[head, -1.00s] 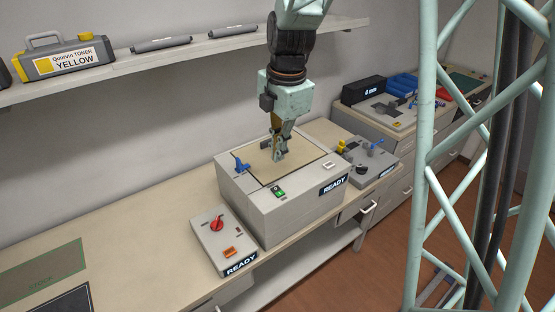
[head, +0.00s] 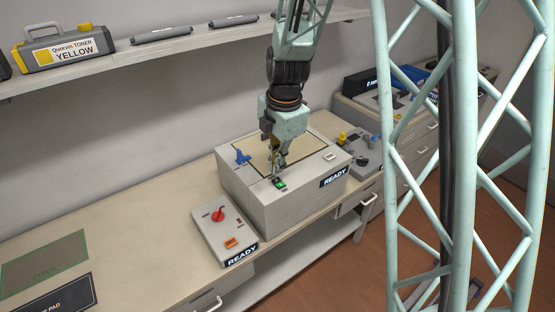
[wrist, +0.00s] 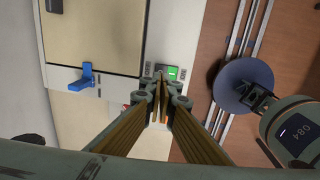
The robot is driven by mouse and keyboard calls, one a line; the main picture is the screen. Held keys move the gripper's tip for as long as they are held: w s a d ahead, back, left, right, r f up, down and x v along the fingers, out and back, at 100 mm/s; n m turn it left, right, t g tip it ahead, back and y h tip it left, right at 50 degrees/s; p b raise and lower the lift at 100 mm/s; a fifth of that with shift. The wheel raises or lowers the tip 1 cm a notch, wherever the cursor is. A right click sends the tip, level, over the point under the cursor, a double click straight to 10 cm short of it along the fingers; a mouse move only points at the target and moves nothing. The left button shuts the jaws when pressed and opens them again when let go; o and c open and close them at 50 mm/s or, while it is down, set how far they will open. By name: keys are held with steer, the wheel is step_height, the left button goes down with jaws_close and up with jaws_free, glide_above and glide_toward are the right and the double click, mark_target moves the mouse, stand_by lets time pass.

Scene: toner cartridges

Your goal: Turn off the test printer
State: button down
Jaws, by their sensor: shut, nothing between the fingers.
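The printer (head: 252,200) is a large light-grey box on the bench, with a beige top panel and a lit READY label (head: 334,176). A small switch with a green-lit face (head: 281,184) sits on its top near the front corner. The switch also shows in the wrist view (wrist: 173,73), right beside my fingertips. My gripper (head: 275,176) is shut and empty, pointing down just behind the switch. I cannot tell whether the fingertips touch the switch. A blue lever (head: 242,157) stands at the printer's left edge and also shows in the wrist view (wrist: 87,75).
A low grey box (head: 224,232) with a red knob (head: 218,215) and its own READY label stands left of the printer. A shelf (head: 185,50) with a yellow toner cartridge (head: 63,49) runs above.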

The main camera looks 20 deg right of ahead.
mark_target(275, 181)
steer(key=shift+w+f, duration=0.15)
steer(key=shift+f, duration=0.9)
steer(key=shift+w+f, duration=0.1)
steer(key=shift+f, duration=0.9)
